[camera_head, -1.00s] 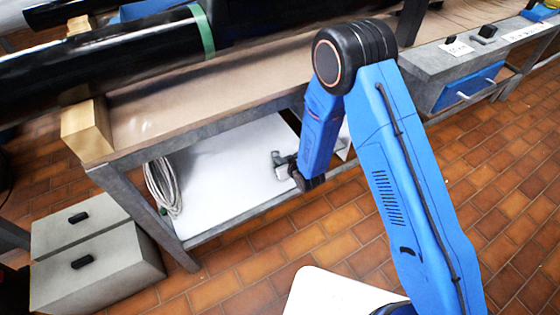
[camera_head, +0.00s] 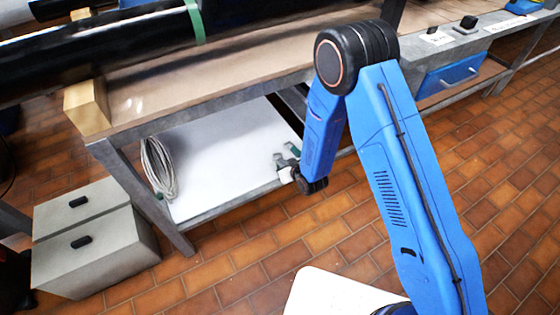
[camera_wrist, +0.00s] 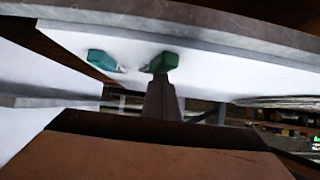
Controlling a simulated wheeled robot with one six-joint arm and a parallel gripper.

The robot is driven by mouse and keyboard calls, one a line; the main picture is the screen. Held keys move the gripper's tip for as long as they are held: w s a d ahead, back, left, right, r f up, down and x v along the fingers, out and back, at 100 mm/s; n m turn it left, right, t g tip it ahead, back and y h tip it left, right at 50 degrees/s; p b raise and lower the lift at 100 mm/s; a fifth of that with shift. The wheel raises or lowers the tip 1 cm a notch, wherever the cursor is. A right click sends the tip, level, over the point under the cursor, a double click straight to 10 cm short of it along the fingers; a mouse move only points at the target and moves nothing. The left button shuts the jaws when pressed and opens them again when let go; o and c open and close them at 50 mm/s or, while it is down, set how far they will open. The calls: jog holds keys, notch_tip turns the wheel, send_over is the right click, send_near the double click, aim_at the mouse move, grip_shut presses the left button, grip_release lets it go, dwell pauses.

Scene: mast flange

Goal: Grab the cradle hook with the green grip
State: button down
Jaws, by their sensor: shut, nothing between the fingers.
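Two green grips show in the wrist view, one darker green (camera_wrist: 163,62) near the middle and one teal (camera_wrist: 102,60) to its left. In the head view a small grey and green cluster (camera_head: 287,156) sits at the shelf's right front, too small to tell apart. My gripper (camera_head: 285,174) is shut and empty by the shelf's front edge, close to that cluster. Contact cannot be told, and its fingertips are unclear.
The brown bench top (camera_head: 225,72) overhangs the shelf (camera_head: 225,150). A cable coil (camera_head: 158,168) lies at the shelf's left. A bench leg (camera_head: 145,195) and grey boxes (camera_head: 95,238) stand left. A blue drawer (camera_head: 452,75) is at right. Tiled floor in front is clear.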

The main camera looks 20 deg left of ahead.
jog(key=s+d, duration=0.1)
jog(key=s+d+f, duration=0.1)
jog(key=shift+s+d, duration=0.2)
jog(key=shift+d, duration=0.15)
jog(key=shift+w+r, duration=0.1)
jog(key=shift+r, duration=0.55)
jog(key=shift+w+a+r, duration=0.1)
jog(key=shift+w+a, duration=0.05)
